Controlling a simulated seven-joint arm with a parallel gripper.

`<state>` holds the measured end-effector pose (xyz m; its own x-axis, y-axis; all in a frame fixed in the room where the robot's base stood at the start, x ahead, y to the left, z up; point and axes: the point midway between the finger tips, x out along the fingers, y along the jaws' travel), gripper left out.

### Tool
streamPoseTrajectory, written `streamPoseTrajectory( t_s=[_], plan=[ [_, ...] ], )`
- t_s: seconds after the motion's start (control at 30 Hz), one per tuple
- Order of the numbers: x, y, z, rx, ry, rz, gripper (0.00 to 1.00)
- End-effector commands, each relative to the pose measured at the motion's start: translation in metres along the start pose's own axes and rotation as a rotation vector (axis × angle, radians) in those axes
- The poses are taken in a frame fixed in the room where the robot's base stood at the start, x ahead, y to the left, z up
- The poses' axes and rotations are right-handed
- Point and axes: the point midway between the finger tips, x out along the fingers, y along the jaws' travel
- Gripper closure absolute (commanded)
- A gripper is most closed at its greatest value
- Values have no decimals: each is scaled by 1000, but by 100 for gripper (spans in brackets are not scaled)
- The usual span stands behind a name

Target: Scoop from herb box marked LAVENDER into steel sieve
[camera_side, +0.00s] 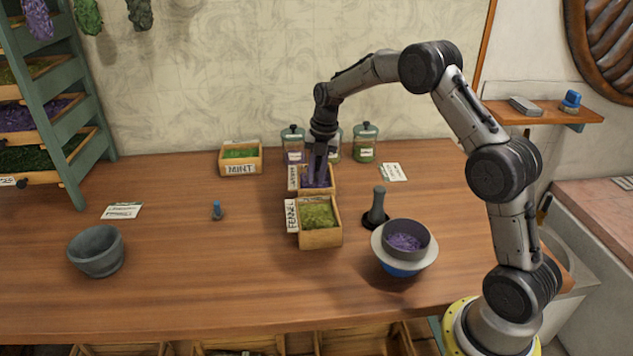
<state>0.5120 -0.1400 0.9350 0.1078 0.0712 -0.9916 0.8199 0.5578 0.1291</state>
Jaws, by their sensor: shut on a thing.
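The herb box (320,192) with purple herb stands mid-table, behind the FENNEL box. Its label card (293,178) on the left side is too small to read surely. My gripper (318,172) points down into this box, its fingers at the purple herb. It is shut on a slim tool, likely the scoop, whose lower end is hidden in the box. The steel sieve (406,256) is the grey bowl at the right front. It has purple herb in it and sits in a pale-rimmed blue bowl (402,270).
The FENNEL box (321,238) stands just in front. The MINT box (241,168) is at the back left. Lidded jars (365,145) line the wall. A dark pestle (378,205) stands upright beside the sieve. A grey mortar (97,262) and a small blue-topped item (217,210) are left; the left front is clear.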

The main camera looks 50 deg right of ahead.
Motion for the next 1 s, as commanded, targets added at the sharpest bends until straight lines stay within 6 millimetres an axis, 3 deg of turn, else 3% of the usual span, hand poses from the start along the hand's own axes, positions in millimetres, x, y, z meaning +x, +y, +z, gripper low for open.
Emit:
streamPoseTrajectory(
  t_s=[0.5, 1.0],
  plan=[
    [-39, 5, 0, 0, -1, 1, 100],
    [-34, -1, -7, -5, 2, -1, 100]
  ],
)
